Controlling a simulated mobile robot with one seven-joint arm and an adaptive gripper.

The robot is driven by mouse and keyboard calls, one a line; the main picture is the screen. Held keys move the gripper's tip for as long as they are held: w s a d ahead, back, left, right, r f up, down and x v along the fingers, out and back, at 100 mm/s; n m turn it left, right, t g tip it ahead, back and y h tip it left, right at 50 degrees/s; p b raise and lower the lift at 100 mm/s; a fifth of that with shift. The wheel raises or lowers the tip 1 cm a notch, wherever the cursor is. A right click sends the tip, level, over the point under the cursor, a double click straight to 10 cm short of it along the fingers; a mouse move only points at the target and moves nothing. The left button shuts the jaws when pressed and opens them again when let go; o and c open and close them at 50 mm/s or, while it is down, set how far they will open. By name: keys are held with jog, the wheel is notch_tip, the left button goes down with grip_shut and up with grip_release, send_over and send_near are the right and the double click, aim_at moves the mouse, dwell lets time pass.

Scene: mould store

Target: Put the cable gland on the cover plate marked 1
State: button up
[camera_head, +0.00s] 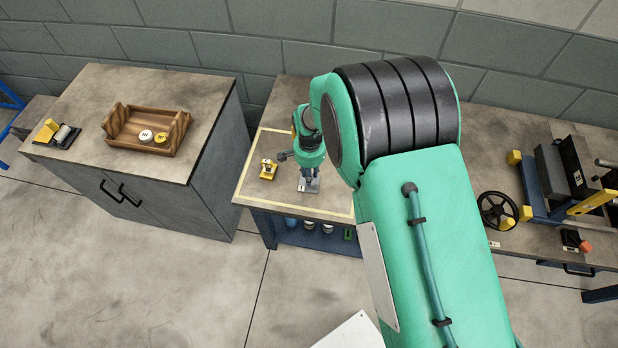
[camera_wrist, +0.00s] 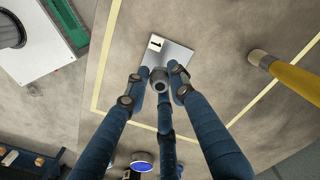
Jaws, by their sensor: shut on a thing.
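The cover plate (camera_wrist: 176,55) is a flat grey metal plate with a white label marked 1 on one corner. It lies on the bench, and part of it shows below my gripper in the head view (camera_head: 309,186). My gripper (camera_wrist: 160,84) has blue fingers shut around a small grey round piece with a dark hole, which looks like the cable gland (camera_wrist: 160,76). In the wrist view the gland overlaps the plate's near edge; I cannot tell whether it touches the plate. In the head view my gripper (camera_head: 305,170) is over the plate and the gland is hidden.
A wooden tray (camera_head: 117,124) with two round pieces sits on the left cabinet. A handwheel (camera_head: 497,210) and machinery are at right. Several items stand on the shelf below.

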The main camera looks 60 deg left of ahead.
jog(key=shift+w+a+f, duration=0.15)
jog(key=shift+w+a, duration=0.05)
jog(key=shift+a, duration=0.2)
jog(key=shift+f+b, duration=0.45)
jog(key=shift+f, duration=1.15)
jog(key=shift+f, duration=0.15)
jog(key=o, duration=0.8)
notch_tip(320, 180, up, 12)
jog(key=shift+r+p, duration=0.15)
jog(key=shift+p, duration=0.75)
